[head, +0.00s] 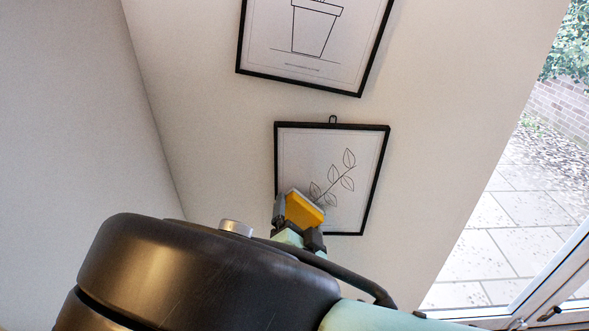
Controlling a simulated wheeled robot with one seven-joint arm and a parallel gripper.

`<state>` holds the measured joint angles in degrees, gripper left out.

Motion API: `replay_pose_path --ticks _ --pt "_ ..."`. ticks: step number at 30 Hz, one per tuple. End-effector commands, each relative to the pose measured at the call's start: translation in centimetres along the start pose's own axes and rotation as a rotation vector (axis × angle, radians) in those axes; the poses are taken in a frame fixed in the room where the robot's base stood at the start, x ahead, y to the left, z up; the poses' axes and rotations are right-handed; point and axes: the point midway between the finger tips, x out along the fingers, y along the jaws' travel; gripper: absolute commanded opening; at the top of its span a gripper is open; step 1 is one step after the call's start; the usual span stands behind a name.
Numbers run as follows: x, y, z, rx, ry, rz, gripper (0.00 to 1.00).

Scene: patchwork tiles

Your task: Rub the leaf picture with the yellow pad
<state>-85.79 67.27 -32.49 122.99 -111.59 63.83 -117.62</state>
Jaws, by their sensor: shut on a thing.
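The leaf picture (355,205) hangs on the white wall from a small hook, in a thin black frame with a line drawing of a leafy sprig. My gripper (298,221) is in front of its lower left part. It is shut on the yellow pad (302,211), which has a pale upper edge. The pad overlaps the lower left of the drawing in the head view. I cannot tell whether the pad touches the picture. My gripper and the pad hide the picture's lower left corner.
A second black-framed picture (325,62) of a plant pot hangs above. A wall corner runs down the left. A glazed door (545,310) with paving outside is at the right. My arm fills the lower middle of the view. The wall right of the leaf picture is clear.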

Motion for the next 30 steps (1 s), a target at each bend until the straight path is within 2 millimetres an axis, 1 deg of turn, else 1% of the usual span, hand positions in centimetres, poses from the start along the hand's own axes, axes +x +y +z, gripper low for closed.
replay_pose_path --ticks 13,30 --pt "0.1 0.0 0.0 0.000 0.001 0.000 0.72" --pt "1.2 0.0 -0.1 0.000 0.002 0.001 0.72"
